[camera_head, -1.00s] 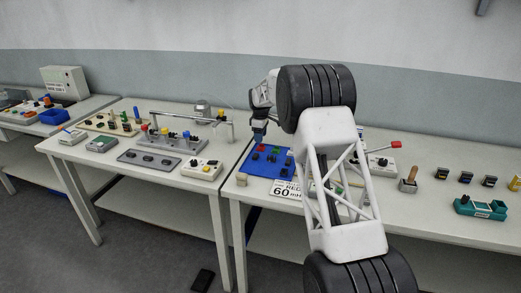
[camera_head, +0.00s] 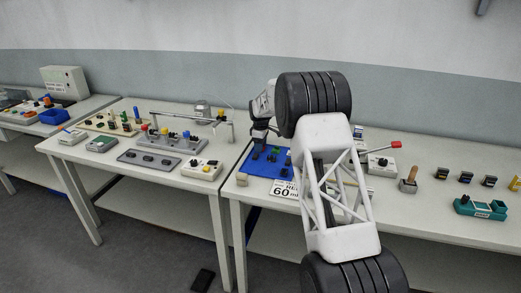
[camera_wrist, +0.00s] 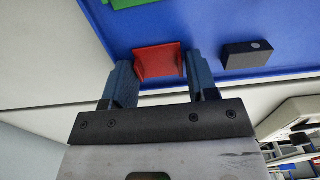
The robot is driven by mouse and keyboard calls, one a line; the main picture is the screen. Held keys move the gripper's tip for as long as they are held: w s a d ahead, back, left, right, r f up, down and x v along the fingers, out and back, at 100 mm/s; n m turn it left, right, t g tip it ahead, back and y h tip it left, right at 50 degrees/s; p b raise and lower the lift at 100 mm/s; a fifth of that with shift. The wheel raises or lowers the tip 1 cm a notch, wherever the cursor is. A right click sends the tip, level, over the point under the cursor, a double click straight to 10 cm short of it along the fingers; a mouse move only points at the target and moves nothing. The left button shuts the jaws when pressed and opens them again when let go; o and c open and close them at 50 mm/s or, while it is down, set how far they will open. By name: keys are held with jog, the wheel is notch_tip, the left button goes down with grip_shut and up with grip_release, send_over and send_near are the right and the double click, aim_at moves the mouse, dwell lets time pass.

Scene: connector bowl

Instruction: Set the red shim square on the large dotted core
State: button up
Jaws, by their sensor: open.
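The red shim (camera_wrist: 158,62) lies over the blue mat (camera_wrist: 205,25), between and slightly beyond the tips of my gripper (camera_wrist: 161,72) in the wrist view. The blue fingers are apart, with gaps showing on both sides of the shim. A dark block (camera_wrist: 247,54) with one pale dot on its face stands to the right of the shim. I cannot tell whether it is the large dotted core. In the head view my gripper (camera_head: 258,146) is low over the mat's back left part and hides the shim. Several small dark blocks (camera_head: 283,172) stand on the mat; their dots are too small to see.
A green piece (camera_wrist: 130,3) lies on the mat beyond the shim. My arm blocks the view of the table right of the mat.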

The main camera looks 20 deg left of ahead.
jog(key=c, duration=0.5)
jog(key=shift+c, duration=0.3)
jog(key=shift+r, duration=0.1)
jog(key=shift+r, duration=1.75)
jog(key=shift+s+d+r, duration=0.2)
jog(key=shift+s+d, duration=1)
jog(key=shift+s, duration=1.2)
jog(key=shift+s+d+r, duration=0.25)
jog(key=shift+s+d, duration=0.9)
jog(key=shift+s, duration=1.2)
jog(key=shift+s+d+r, duration=0.2)
jog(key=shift+s+d, duration=1)
jog(key=shift+s, duration=1.2)
jog(key=shift+d, duration=0.1)
